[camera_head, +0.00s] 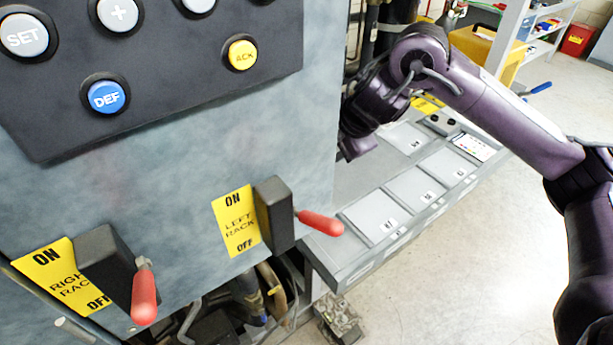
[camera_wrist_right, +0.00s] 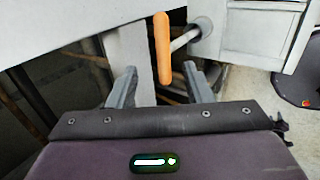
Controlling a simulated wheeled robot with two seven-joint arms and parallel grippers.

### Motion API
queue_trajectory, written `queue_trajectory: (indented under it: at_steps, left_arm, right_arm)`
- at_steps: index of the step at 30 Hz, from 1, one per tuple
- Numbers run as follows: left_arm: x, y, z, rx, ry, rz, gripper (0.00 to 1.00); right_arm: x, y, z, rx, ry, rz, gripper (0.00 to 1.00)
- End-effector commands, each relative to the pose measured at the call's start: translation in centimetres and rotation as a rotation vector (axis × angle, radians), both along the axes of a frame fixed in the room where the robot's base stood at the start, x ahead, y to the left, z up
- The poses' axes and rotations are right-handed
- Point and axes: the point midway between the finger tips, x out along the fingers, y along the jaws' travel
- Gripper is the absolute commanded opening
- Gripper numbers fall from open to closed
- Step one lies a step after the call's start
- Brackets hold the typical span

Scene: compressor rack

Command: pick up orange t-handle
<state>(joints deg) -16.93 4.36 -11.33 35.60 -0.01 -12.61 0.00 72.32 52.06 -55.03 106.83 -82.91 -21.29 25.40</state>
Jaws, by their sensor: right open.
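The orange t-handle (camera_wrist_right: 162,48) shows in the right wrist view, upright, its bar joined to a grey shaft that runs to a round grey knob on the right. My right gripper (camera_wrist_right: 163,82) is open, with one finger on each side of the handle's lower end in that picture. I cannot tell how far the handle lies beyond the fingertips; no contact shows. In the head view the handle and my right gripper are hidden behind the panel, where my right arm reaches in. My left gripper is not in view.
A control panel (camera_head: 190,160) fills the left of the head view, with red-tipped levers (camera_head: 322,223) and (camera_head: 144,297) sticking out. A low grey bench (camera_head: 345,258) with numbered plates lies beside it. Open floor (camera_head: 460,270) is on the right.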

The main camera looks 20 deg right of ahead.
Motion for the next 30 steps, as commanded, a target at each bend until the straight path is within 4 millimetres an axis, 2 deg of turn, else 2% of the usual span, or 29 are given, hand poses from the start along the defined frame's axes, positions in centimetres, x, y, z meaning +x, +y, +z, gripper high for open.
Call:
queue_trajectory:
  at_steps: [8, 11, 15, 24, 30]
  left_arm:
    - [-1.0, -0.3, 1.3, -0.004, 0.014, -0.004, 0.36]
    - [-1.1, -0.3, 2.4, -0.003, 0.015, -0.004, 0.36]
    - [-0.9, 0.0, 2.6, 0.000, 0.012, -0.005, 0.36]
    - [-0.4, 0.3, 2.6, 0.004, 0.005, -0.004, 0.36]
    - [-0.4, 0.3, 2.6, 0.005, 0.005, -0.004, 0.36]
  right_arm:
    - [1.5, 0.7, -2.6, 0.002, 0.006, -0.001, 0.46]
    - [2.2, 1.0, -4.0, 0.002, 0.006, -0.001, 0.46]
    - [3.1, 1.4, -5.6, 0.004, 0.002, -0.001, 0.46]
    - [3.4, 1.5, -6.1, 0.003, -0.001, -0.001, 0.46]
    - [3.4, 1.5, -6.1, 0.004, -0.001, 0.000, 0.20]
